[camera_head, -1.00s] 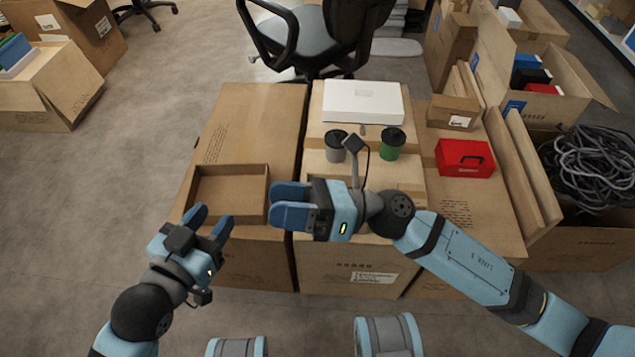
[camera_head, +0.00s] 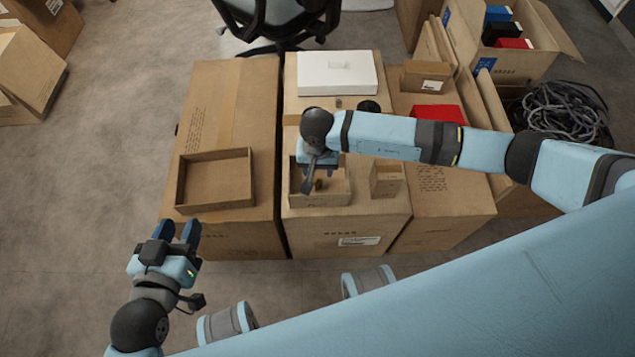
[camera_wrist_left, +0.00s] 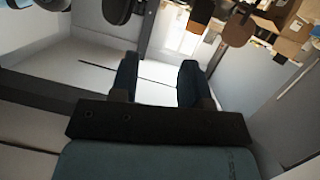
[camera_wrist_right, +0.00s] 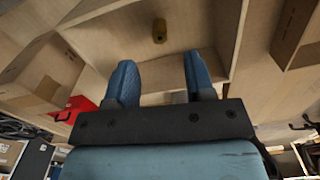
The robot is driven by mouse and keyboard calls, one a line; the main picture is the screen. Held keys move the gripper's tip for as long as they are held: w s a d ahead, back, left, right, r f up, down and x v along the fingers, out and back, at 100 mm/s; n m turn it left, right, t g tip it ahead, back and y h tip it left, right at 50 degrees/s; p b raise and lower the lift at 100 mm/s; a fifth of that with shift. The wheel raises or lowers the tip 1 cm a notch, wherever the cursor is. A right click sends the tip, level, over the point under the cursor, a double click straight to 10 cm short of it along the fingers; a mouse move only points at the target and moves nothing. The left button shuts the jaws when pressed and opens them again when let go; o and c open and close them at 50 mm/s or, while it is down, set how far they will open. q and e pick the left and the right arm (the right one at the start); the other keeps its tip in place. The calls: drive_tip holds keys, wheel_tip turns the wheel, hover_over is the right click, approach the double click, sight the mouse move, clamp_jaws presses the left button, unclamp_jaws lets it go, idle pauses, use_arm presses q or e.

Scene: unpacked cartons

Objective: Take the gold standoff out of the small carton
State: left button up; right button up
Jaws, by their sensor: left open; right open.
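The small carton (camera_head: 332,199) stands open on the middle big carton. The gold standoff (camera_head: 319,184) is inside it, near its front wall. In the right wrist view the standoff (camera_wrist_right: 160,31) stands on the bare carton floor (camera_wrist_right: 195,28), beyond my fingertips and apart from them. My right gripper (camera_head: 325,170) points down over the small carton, open and empty; its two blue fingers also show in the right wrist view (camera_wrist_right: 159,72). My left gripper (camera_head: 178,230) is open and empty, in front of the left big carton.
An empty shallow tray (camera_head: 214,206) lies on the left big carton. A small brown box (camera_head: 388,181) stands right of the small carton. A white box (camera_head: 337,74), a dark cup lid (camera_head: 369,106) and a red case (camera_head: 433,113) are behind. My right arm hides part of that area.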

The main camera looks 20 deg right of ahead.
sight(318, 182)
drive_tip(key=shift+f+b, duration=0.3)
drive_tip(key=shift+f, duration=1.25)
wheel_tip(318, 182, down, 4)
drive_tip(key=shift+s+r+b, duration=0.15)
drive_tip(key=shift+r+b, duration=0.05)
drive_tip(key=shift+b, duration=0.45)
drive_tip(key=shift+f, duration=0.5)
use_arm(q)
drive_tip(key=r, duration=0.1)
drive_tip(key=d+r+t+h, duration=0.1)
drive_tip(key=w+r+t, duration=0.1)
drive_tip(key=r, duration=0.1)
drive_tip(key=shift+d+r, duration=0.1)
drive_tip(key=shift+d, duration=0.3)
use_arm(e)
clamp_jaws()
